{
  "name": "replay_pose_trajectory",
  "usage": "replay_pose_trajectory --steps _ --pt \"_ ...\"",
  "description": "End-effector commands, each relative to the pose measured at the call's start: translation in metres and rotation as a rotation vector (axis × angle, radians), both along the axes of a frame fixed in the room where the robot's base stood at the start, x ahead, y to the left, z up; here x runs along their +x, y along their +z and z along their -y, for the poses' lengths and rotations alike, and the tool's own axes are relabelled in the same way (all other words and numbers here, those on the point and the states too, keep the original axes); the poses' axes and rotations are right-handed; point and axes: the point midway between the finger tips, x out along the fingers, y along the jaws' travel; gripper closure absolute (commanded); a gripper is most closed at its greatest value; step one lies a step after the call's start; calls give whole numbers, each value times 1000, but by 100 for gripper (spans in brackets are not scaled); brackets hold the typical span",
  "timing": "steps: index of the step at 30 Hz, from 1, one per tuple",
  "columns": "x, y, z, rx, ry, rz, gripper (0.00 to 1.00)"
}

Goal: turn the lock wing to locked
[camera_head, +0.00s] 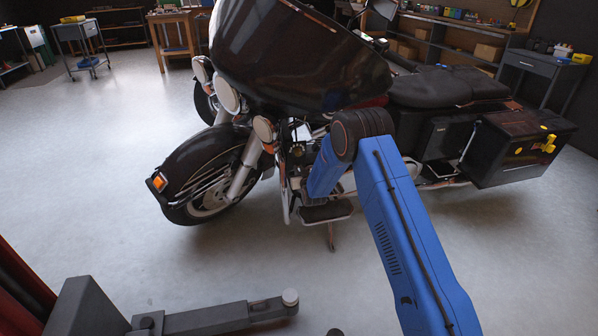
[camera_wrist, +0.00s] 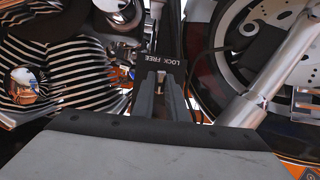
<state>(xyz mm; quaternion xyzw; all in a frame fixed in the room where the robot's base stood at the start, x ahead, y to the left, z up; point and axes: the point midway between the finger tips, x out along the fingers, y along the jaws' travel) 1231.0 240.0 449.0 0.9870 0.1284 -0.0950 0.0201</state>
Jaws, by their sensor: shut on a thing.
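In the wrist view a dark plate (camera_wrist: 163,60) carries the words LOCK and FREE, upside down. My gripper (camera_wrist: 162,84) points straight at this plate, with its dark fingers close together just below the lettering. It is shut on a small part at the plate, which fits the lock wing; the fingers hide most of it, so I cannot tell its angle. In the head view the black motorcycle (camera_head: 300,55) stands on the floor. My blue arm reaches in at its front side, and my gripper is hidden there.
In the wrist view a front wheel (camera_wrist: 255,35) and a silver fork tube (camera_wrist: 285,65) are close on the right, with ribbed engine metal (camera_wrist: 75,75) on the left. In the head view a grey lift arm (camera_head: 225,316) lies low in front; open floor (camera_head: 90,160) is at left.

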Motion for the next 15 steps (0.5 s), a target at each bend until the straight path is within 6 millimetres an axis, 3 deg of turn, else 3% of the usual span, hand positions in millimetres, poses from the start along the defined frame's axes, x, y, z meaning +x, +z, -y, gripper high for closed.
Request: replay_pose_trajectory --steps 1,3,15 --pt "0 0 1 0 -1 1 83" --pt "0 0 0 0 -1 1 69" --pt "-5 2 1 0 0 1 69"
